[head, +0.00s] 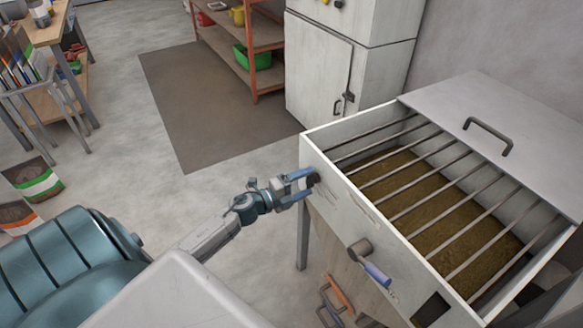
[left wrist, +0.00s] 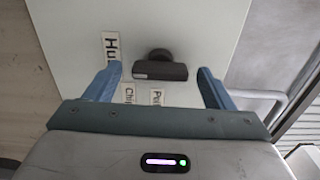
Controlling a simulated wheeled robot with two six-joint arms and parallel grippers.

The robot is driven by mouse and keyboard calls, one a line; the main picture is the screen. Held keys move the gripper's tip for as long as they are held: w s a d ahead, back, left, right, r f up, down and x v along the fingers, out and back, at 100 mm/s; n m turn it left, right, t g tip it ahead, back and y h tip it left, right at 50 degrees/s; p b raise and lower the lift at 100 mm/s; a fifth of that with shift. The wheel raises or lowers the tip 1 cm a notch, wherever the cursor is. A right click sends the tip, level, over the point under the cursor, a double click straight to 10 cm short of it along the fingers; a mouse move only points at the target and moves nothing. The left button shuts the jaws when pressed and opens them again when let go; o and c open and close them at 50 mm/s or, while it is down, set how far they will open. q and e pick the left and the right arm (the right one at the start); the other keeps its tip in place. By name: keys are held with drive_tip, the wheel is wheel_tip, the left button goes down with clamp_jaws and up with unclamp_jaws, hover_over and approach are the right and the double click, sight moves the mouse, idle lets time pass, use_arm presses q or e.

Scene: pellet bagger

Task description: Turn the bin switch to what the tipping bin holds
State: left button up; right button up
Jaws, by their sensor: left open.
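The white bin (head: 340,193) stands at the right under a grate of bars, holding a brown-olive loose fill (head: 440,215). The fill's grains are too small to tell apart. The bin switch is a dark knob (head: 314,179) on the bin's side; in the left wrist view it is a dark bar-shaped knob (left wrist: 160,70), lying crosswise. Labels around it read "Hu" (left wrist: 110,45), "Chi" (left wrist: 128,93) and "P" (left wrist: 157,97), partly hidden. My left gripper (head: 307,184) is open, its blue fingers on either side of the knob with gaps.
An orange-handled thing (head: 339,292) is below. The bin's lid (head: 500,120) lies back. A cabinet (head: 320,75) and shelf rack (head: 250,45) stand behind. Bags (head: 32,180) lie at left.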

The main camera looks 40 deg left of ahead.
use_arm(q)
drive_tip(key=b+v, duration=0.2)
drive_tip(key=v, duration=0.8)
drive_tip(key=shift+s, duration=0.25)
use_arm(e)
drive_tip(key=w+r, duration=0.4)
drive_tip(key=w, duration=0.2)
drive_tip(key=shift+a+r, duration=0.15)
drive_tip(key=shift+a, duration=0.2)
use_arm(q)
drive_tip(key=shift+f, duration=0.15)
use_arm(e)
drive_tip(key=shift+w, duration=0.1)
